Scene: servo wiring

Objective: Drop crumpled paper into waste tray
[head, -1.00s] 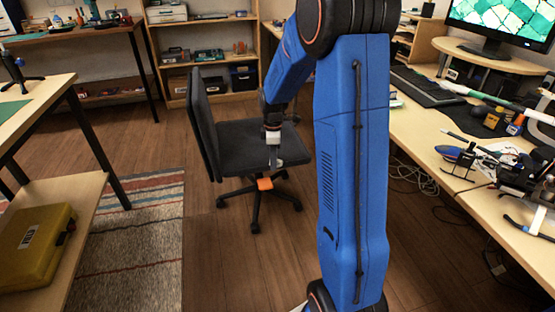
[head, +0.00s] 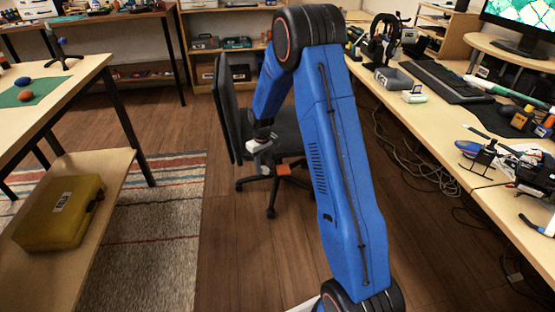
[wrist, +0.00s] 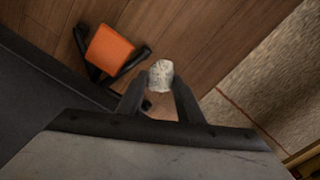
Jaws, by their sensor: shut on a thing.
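My gripper (wrist: 159,92) is shut on a small whitish, rough lump, the crumpled paper (wrist: 160,74), held between its fingertips in the wrist view. I cannot identify a waste tray in either view. An orange square piece (wrist: 110,48) lies among the black chair legs in the wrist view, and shows as a small orange patch (head: 284,170) at the chair base in the head view.
The office chair (head: 229,110) stands close to my gripper. A cluttered desk (head: 440,135) is on the right. A left table (head: 70,75) bears a green mat with small balls; a yellow case (head: 60,215) sits on its lower shelf. Wood floor lies open between.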

